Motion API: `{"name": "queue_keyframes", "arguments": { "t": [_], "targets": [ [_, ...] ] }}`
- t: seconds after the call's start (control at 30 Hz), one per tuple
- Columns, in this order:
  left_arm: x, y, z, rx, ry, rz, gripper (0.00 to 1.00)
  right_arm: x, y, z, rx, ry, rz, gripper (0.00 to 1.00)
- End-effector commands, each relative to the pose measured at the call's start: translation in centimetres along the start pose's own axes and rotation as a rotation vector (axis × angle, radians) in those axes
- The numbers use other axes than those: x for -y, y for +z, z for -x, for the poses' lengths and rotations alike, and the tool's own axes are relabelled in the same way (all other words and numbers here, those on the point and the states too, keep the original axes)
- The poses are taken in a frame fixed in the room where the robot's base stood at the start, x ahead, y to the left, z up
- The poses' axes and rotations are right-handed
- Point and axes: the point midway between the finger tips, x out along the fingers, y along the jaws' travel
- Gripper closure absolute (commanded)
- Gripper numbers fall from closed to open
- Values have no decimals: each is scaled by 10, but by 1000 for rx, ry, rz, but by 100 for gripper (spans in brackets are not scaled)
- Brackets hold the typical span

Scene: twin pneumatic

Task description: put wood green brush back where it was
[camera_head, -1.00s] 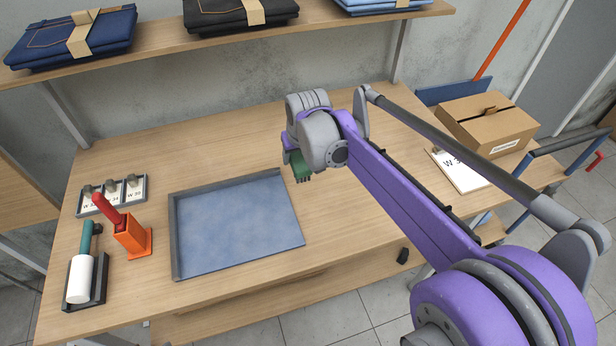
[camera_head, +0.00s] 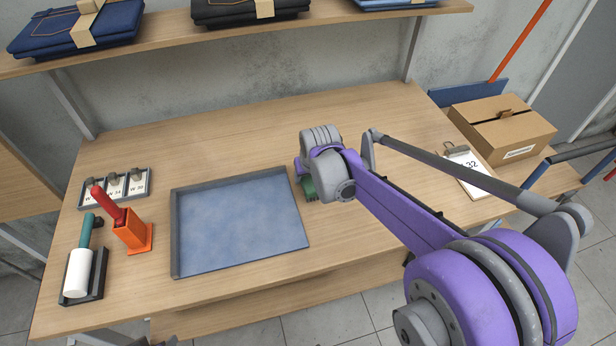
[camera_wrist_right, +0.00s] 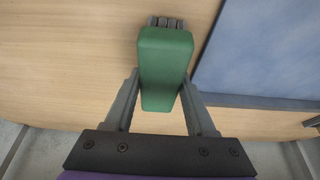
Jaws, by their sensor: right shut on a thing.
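The green brush (camera_head: 309,188) is in my right gripper, beside the right edge of the blue-bottomed tray. In the right wrist view the green brush (camera_wrist_right: 165,68) is a green block with dark tufts at its far end. The two fingers of my right gripper (camera_wrist_right: 163,98) are shut on its sides. In the head view the wrist hides most of the brush, and I cannot tell whether it touches the table. My left gripper is not in view.
The grey-rimmed tray (camera_head: 173,235) lies mid-table. At left stand an orange holder (camera_head: 131,232) with a red-handled tool, a white roller (camera_head: 78,273) in a dark tray, and a label rack (camera_head: 117,188). A clipboard (camera_head: 462,178) and cardboard box (camera_head: 503,130) are at right. The table behind the tray is clear.

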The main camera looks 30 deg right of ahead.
Motion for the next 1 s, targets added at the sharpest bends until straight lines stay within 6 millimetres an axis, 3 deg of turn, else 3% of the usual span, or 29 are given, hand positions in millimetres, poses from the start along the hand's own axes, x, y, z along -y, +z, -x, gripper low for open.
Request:
{"name": "queue_keyframes", "arguments": {
  "t": [0.37,0.4,0.57,0.87,1.0],
  "targets": [
    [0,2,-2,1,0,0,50,0,2,-5,0,0,0,100],
    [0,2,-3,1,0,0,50,0,2,-6,0,0,0,42],
    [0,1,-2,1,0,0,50,0,2,-4,0,0,0,14],
    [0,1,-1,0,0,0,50,0,1,-3,0,0,0,14],
    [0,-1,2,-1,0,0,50,0,1,9,0,0,0,14]
  ]
}}
